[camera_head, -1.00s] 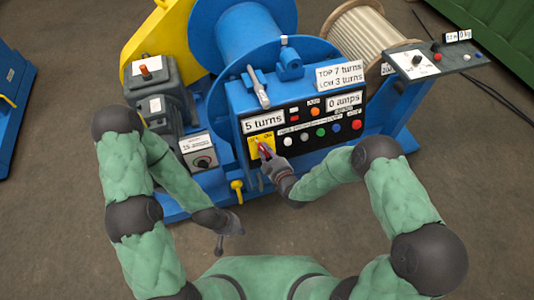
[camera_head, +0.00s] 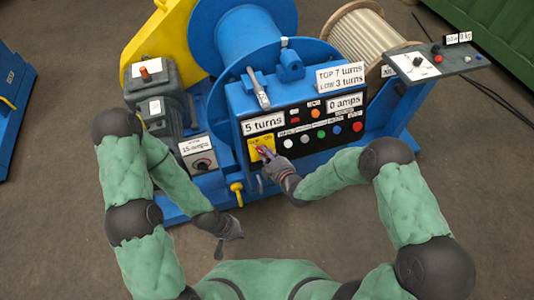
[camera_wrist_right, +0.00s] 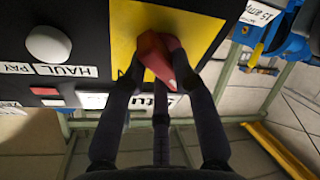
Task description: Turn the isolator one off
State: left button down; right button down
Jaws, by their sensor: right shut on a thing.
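The isolator is a red handle (camera_wrist_right: 158,55) on a yellow plate (camera_wrist_right: 120,25), in the right wrist view. The plate also shows in the head view (camera_head: 255,141), at the left of the black panel under the "5 turns" label. My right gripper (camera_wrist_right: 158,78) is shut on the red handle, one finger on each side. In the head view my right gripper (camera_head: 263,155) covers most of the handle, so its exact angle is hard to read. My left gripper (camera_head: 220,250) hangs low and empty in front of the machine. Its fingers are too small to judge.
The black panel (camera_head: 310,142) has several coloured buttons right of the plate and a "0 amps" label. A grey box with a dial (camera_head: 202,163) stands to the left. A yellow-handled lever (camera_head: 237,190) is below. A side console (camera_head: 432,63) is at the right. The floor in front is clear.

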jog(key=shift+f, duration=0.1)
jog(key=c, duration=1)
grip_release()
jog(key=v, duration=1.2)
